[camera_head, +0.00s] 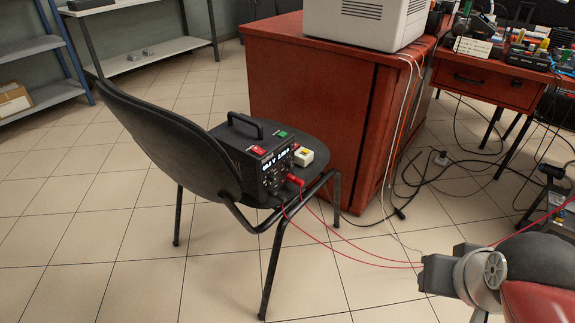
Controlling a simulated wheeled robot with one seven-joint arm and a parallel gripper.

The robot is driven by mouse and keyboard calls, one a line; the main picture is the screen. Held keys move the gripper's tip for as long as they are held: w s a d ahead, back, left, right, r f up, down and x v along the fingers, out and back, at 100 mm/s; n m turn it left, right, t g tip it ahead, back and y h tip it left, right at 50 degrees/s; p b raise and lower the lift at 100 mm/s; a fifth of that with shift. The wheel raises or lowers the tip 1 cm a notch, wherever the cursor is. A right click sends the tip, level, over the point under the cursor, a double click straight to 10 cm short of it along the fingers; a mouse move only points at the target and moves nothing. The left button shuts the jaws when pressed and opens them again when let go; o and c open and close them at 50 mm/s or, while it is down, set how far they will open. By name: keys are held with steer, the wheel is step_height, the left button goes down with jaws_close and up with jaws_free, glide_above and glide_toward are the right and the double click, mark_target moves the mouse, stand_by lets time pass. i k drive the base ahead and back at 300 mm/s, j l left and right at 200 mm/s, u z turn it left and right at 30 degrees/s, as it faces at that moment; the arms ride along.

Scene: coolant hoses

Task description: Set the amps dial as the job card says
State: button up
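A black box-shaped power unit (235,158) with a top handle stands on the seat of a black chair. Its front panel (278,170) faces right and carries white markings, small dark knobs and red plugs; which knob is the amps dial is too small to tell. A pale card with dark writing (473,47) is on the red desk at the upper right; the writing is unreadable and I cannot tell whether it is the job card. A grey and red arm part (485,270), seemingly mine, fills the lower right, well apart from the unit. Its fingertips cannot be made out.
The chair (150,135) stands on a tiled floor beside a red cabinet (310,110). Red leads (360,258) run rightward from the unit. Dark cables lie under the desk. Floor left of the chair is clear.

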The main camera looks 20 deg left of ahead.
mark_target(289, 164)
steer(key=k+z, duration=0.15)
steer(key=k, duration=0.25)
steer(key=k+l+z, duration=0.15)
steer(key=k, duration=0.3)
steer(key=k+l+z, duration=0.2)
steer(key=k, duration=0.2)
steer(key=j+z, duration=1.25)
steer(key=k+j, duration=0.15)
steer(key=j, duration=0.5)
steer(key=k+j, duration=0.15)
steer(key=j, duration=0.55)
steer(key=k+j, duration=0.15)
steer(key=j, duration=0.5)
steer(key=k+j, duration=0.2)
steer(key=j, duration=0.45)
steer(key=k+j, duration=0.15)
steer(key=j, duration=0.55)
steer(key=k+j, duration=0.15)
steer(key=j, duration=0.5)
steer(key=k+j, duration=0.15)
steer(key=j, duration=0.5)
steer(key=k+j, duration=0.15)
steer(key=j, duration=0.5)
steer(key=i+l+z, duration=0.1)
steer(key=z, duration=1.7)
steer(key=i+z, duration=0.35)
steer(key=i, duration=1.4)
